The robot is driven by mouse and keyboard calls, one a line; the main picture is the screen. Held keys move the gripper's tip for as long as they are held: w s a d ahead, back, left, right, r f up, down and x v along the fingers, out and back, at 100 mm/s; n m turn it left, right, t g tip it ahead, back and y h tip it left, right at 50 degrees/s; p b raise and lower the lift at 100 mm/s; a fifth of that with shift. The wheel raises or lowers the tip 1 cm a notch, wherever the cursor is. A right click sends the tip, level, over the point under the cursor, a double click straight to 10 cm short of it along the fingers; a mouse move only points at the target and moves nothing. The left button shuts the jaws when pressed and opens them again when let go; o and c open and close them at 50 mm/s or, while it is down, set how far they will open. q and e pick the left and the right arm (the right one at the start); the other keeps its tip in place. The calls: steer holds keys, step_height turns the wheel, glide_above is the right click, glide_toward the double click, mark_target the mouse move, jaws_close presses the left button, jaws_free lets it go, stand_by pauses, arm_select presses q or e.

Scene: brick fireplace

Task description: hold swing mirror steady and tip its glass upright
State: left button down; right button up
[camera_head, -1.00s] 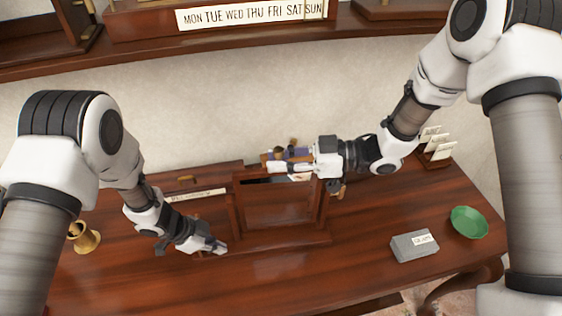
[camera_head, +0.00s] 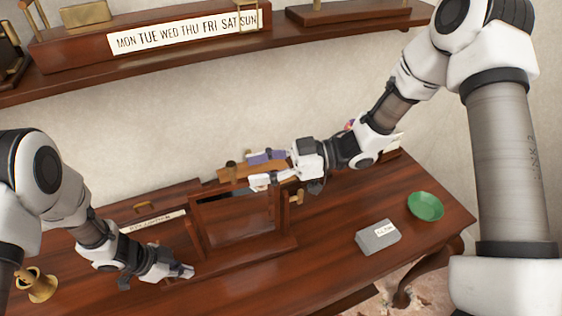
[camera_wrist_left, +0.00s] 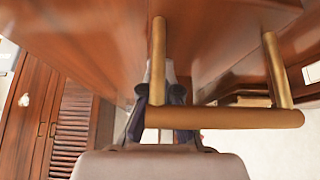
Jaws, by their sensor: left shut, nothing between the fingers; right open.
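The swing mirror (camera_head: 236,216) stands on the desk in the middle of the head view, a dark wooden frame with side posts and a wide base. The angle of its glass is hard to tell. My right gripper (camera_head: 262,172) is open at its top edge; whether it touches is unclear. My left gripper (camera_head: 190,270) is shut and empty, low beside the base's front left. In the left wrist view, its dark fingertips (camera_wrist_left: 160,100) show behind a brass bar handle (camera_wrist_left: 225,118) fixed to wood by two posts.
A grey box (camera_head: 378,237) and a green dish (camera_head: 425,206) sit on the desk (camera_head: 330,245) to the right. A brass pot (camera_head: 37,285) stands at the left. A shelf with a weekday strip (camera_head: 185,30) is above.

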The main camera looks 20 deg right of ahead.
steer(key=v, duration=0.6)
steer(key=shift+d, duration=0.3)
steer(key=shift+s, duration=0.15)
arm_select(q)
step_height(320, 180, up, 6)
steer(key=p, duration=0.6)
steer(key=shift+r, duration=0.1)
arm_select(e)
step_height(320, 180, up, 6)
steer(key=shift+f, duration=0.1)
